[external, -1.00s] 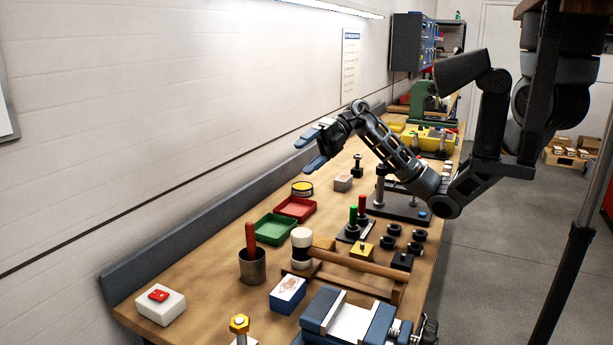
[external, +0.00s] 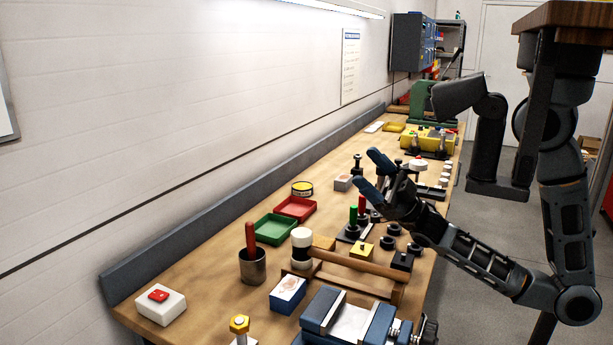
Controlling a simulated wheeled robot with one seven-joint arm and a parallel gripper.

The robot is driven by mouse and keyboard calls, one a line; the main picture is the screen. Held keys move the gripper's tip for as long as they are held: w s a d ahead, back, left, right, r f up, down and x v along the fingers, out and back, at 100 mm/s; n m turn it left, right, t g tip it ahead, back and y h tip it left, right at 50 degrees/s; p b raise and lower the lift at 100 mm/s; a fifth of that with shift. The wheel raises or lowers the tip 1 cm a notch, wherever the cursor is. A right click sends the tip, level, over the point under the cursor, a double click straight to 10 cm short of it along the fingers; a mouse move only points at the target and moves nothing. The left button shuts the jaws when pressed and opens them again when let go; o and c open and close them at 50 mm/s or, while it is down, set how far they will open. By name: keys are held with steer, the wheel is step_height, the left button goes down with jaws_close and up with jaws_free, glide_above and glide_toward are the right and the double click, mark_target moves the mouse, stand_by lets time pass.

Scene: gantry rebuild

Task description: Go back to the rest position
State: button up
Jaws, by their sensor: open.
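My gripper (external: 368,172) is open, its two blue fingers apart and pointing up and left. Nothing shows between the fingers. It is above the right half of the workbench (external: 215,301), near the red and green pegs. My forearm (external: 480,257) reaches in from the right, past the bench's right edge. The gripper hides part of the peg stand and the dark plate behind it.
A red tray (external: 296,208) and a green tray (external: 274,229) lie on the bench. A metal cup (external: 252,267), a wooden rack (external: 356,284) and a blue vise (external: 322,310) stand in front. Open floor (external: 462,325) lies right of the bench.

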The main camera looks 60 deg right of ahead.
steer(key=s+d+f+m+g+h, duration=0.2)
steer(key=s+d+f+m+h, duration=0.2)
steer(key=s+f, duration=0.2)
steer(key=s+d+f+m+g+h+b, duration=0.1)
steer(key=s+d+f+m+g+h, duration=0.2)
steer(key=s+f, duration=0.4)
steer(key=s+d+f+m+g+h+b, duration=0.1)
steer(key=s+d+f+m+g+h, duration=0.2)
steer(key=s+d+f+m+h, duration=0.3)
step_height(320, 180, down, 5)
steer(key=shift+s+d+r+m, duration=0.15)
steer(key=shift+s+d+m, duration=0.2)
steer(key=shift+s, duration=0.3)
